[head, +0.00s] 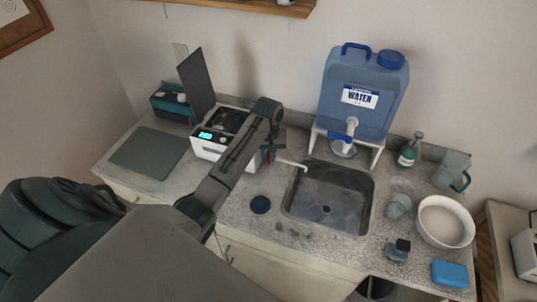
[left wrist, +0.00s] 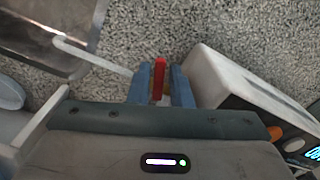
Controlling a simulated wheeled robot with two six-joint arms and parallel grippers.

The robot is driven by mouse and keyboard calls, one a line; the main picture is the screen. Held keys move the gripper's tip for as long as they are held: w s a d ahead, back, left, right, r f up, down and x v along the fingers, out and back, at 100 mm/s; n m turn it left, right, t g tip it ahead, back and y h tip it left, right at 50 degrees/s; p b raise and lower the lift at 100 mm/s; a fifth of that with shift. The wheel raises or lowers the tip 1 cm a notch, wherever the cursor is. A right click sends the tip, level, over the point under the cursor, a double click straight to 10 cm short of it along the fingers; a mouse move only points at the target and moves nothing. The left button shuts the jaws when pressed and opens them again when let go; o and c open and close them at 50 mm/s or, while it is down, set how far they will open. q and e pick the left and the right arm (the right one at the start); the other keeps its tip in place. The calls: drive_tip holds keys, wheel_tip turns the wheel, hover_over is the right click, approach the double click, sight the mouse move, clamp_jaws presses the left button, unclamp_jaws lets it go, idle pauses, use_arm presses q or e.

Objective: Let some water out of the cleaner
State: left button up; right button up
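The cleaner (head: 215,142) is a white box with a lit cyan display, its dark lid raised at the back. It stands on the counter left of the sink (head: 330,195). A red lever (left wrist: 159,78) sits at its side, by a white spout tube (left wrist: 90,54) that runs to the sink's edge. My left gripper (head: 269,153) is at this lever. In the left wrist view its two blue fingers (left wrist: 161,86) stand either side of the lever, with narrow gaps showing, so it looks open. The water inside the cleaner cannot be made out. My right gripper is out of view.
A blue water container (head: 362,95) stands on a white rack behind the sink. A white bowl (head: 445,222), a blue sponge (head: 450,274) and a green bottle (head: 408,152) are on the right. A grey mat (head: 148,152) lies at left.

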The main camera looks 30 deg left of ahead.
use_arm(q)
clamp_jaws()
drive_tip(key=shift+w+d+n, duration=0.25)
drive_tip(key=shift+w+n, duration=0.05)
drive_tip(key=shift+n, duration=0.8)
drive_tip(key=shift+w+d+n, duration=0.2)
drive_tip(key=shift+w+n, duration=0.05)
drive_tip(key=shift+n, duration=0.85)
drive_tip(key=shift+o, duration=0.7)
unclamp_jaws()
